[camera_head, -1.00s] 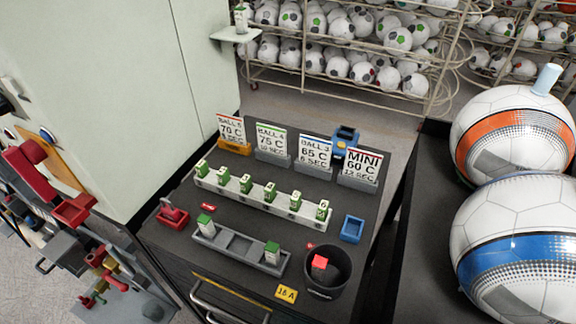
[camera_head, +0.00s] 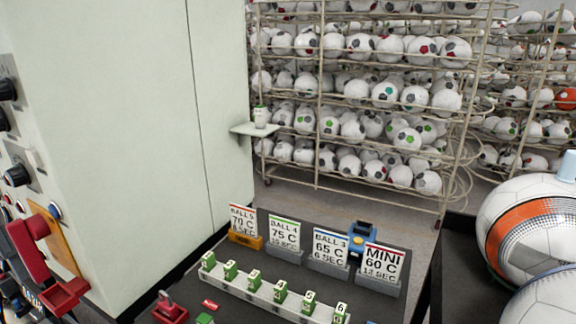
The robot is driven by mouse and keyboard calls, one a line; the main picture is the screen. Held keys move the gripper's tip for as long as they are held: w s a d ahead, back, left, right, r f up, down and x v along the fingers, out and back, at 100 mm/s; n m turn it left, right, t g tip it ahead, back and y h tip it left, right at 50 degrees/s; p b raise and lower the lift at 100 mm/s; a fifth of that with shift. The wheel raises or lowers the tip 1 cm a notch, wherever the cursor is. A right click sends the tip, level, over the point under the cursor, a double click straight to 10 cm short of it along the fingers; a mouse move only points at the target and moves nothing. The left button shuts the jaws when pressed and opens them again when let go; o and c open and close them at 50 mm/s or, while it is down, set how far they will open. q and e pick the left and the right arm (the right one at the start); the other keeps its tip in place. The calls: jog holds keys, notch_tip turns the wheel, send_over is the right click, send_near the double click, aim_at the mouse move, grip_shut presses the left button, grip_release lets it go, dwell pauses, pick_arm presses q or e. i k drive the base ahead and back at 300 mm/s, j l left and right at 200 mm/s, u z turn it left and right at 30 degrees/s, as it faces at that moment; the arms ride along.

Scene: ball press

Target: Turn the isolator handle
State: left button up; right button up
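A red handle (camera_head: 29,246) shows at the left edge, in front of a yellow-orange plate (camera_head: 47,232) on the side of the pale cabinet (camera_head: 125,120). It looks like the isolator handle. A red block-shaped part (camera_head: 65,296) sits just below it; I cannot tell whether the two are joined. The handle's left end lies near the picture's edge among dark parts.
Black knobs (camera_head: 17,175) and small buttons line the cabinet's left face. A dark bench with sign cards (camera_head: 284,234) and a rail of green-and-white blocks (camera_head: 268,293) stands lower middle. Ball racks (camera_head: 360,90) fill the back. Large balls (camera_head: 530,225) are at right.

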aim_at(23, 233)
jog(key=k+j+u, duration=0.1)
jog(key=j+u, duration=0.15)
jog(key=u, duration=0.15)
jog(key=j+u, duration=0.25)
jog(key=u, duration=0.2)
jog(key=j+u, duration=0.4)
jog(key=l, duration=0.1)
